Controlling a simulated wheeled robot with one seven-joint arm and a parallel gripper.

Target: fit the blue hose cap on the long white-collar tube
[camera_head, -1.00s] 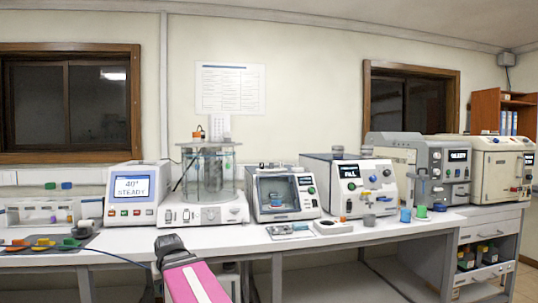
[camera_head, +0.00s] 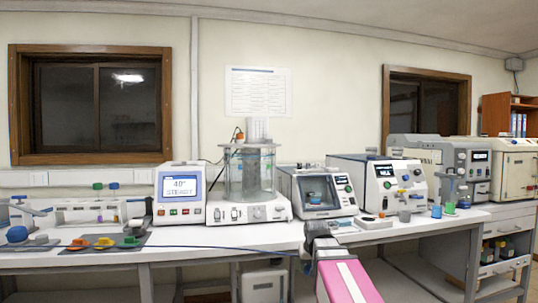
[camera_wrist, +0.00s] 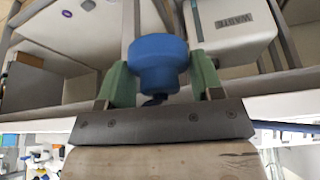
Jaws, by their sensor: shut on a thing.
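A blue cap (camera_wrist: 158,62) sits upright between the green fingers of my gripper (camera_wrist: 160,75) in the wrist view. The fingers press on its two sides, and a dark piece hangs below it. In the head view my gripper (camera_head: 318,232) is at the front edge of the bench, below the small oven; the cap cannot be made out there. A thin blue hose (camera_head: 215,248) runs along the bench front from the left toward my gripper. I cannot pick out the long white-collar tube for certain; a glass bath (camera_head: 249,170) has an orange-topped part.
Orange, yellow and green pieces lie on a dark mat (camera_head: 105,243) at the left, near a white rack (camera_head: 85,212). Instruments line the back of the bench (camera_head: 200,235). A box marked WASTE (camera_wrist: 232,28) shows in the wrist view. The bench front has some clear room.

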